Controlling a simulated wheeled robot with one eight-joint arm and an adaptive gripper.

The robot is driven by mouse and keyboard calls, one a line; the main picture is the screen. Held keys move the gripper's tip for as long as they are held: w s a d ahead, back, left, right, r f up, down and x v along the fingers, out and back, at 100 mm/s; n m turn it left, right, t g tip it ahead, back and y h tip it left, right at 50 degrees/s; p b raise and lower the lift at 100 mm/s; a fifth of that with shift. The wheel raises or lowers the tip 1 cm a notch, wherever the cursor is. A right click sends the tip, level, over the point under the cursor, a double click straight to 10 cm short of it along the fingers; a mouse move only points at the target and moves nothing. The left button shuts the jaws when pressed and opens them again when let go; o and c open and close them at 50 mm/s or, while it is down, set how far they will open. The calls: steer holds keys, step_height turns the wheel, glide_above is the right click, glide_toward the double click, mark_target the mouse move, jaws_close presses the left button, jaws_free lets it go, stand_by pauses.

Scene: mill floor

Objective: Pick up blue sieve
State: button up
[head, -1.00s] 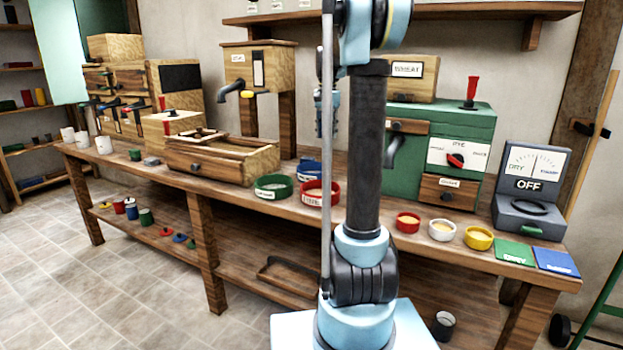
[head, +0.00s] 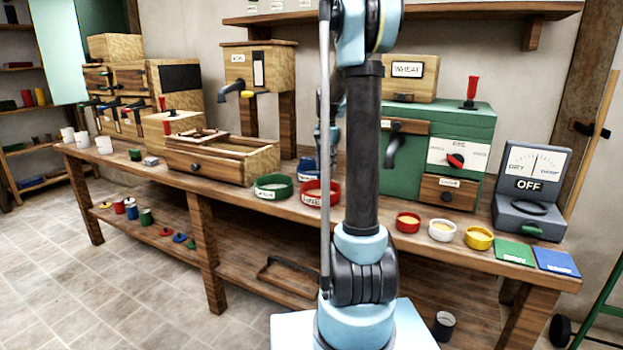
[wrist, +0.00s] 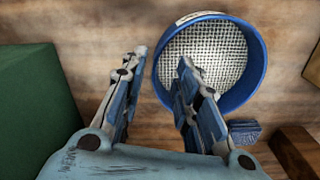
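The blue sieve (wrist: 252,82) lies on the wooden bench in the wrist view, its round rim around a pale wire mesh. My gripper (wrist: 162,57) is open above its left side. One finger is over the mesh and the other outside the rim, with the left part of the rim between them. I cannot tell whether either finger touches it. In the head view the blue sieve (head: 306,171) is mostly hidden behind the red sieve, my gripper and my arm.
The red sieve (head: 313,196) and green sieve (head: 273,188) stand in front of the blue one. A green mill cabinet (head: 462,126) is to the right, and a wooden sifting box (head: 222,161) to the left. Small bowls line the bench's front right.

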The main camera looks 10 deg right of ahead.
steer(key=shift+s+f, duration=0.15)
steer(key=shift+f, duration=1.9)
jaws_close()
steer(key=shift+r, duration=0.1)
